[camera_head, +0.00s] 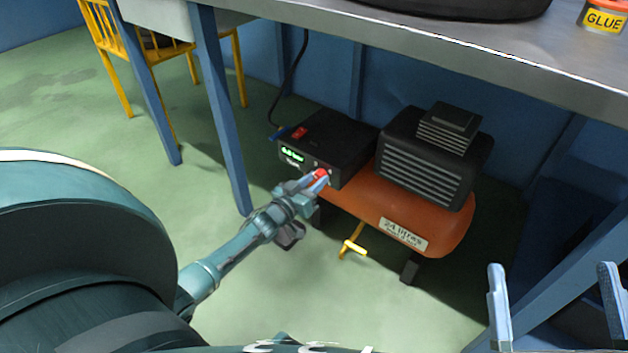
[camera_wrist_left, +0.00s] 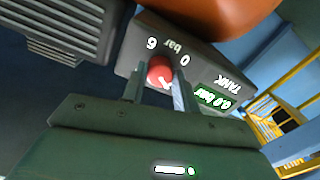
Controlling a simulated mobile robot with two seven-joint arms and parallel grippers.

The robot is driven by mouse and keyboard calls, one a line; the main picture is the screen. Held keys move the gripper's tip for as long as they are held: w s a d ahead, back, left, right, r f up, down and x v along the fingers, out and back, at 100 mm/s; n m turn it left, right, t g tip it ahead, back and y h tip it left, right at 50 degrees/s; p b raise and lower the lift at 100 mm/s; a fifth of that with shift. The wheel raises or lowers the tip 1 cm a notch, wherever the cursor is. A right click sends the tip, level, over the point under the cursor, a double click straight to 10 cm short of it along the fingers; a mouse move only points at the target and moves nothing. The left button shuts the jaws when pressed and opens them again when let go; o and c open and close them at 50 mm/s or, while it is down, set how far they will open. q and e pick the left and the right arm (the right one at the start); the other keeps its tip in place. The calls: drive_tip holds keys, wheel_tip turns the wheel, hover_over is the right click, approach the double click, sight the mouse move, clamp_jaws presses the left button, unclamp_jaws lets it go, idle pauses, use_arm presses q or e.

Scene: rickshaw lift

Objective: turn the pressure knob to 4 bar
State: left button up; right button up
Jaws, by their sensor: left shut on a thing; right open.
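The red pressure knob (camera_head: 320,173) is on the front of the black control box (camera_head: 337,135) of the air compressor. My left gripper (camera_head: 314,184) is shut on the knob, one finger on each side. In the left wrist view the red knob (camera_wrist_left: 159,71) sits between the two fingers, with the marks 0, bar and 6 beside it, upside down. A white mark shows on the knob, partly hidden by a finger. A green lit display (camera_wrist_left: 211,98) beside the word TANK seems to read 6.0 bar. My right gripper (camera_head: 554,285) is open and empty at the lower right.
The orange tank (camera_head: 440,222), labelled 24 litres, and the black motor (camera_head: 425,160) stand under a grey workbench (camera_head: 440,50). A blue bench leg (camera_head: 222,120) stands left of the box. A yellow valve handle (camera_head: 353,247) hangs below the tank.

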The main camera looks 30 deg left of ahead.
use_arm(q)
drive_tip(key=m, duration=0.6)
drive_tip(key=shift+m, duration=0.3)
drive_tip(key=m, duration=0.3)
drive_tip(key=shift+m, duration=0.3)
drive_tip(key=shift+f+m+b, duration=0.1)
drive_tip(key=shift+m+b, duration=0.3)
drive_tip(key=shift+m, duration=0.5)
drive_tip(key=m+b, duration=0.1)
drive_tip(key=m, duration=0.4)
drive_tip(key=shift+m+b, duration=0.4)
drive_tip(key=shift+m, duration=1.5)
use_arm(e)
drive_tip(key=shift+d+r+n+t+y, duration=0.2)
drive_tip(key=shift+r+n+t+y, duration=0.4)
drive_tip(key=shift+r+n+y, duration=1.05)
drive_tip(key=shift+w+r, duration=0.1)
drive_tip(key=shift+r, duration=0.15)
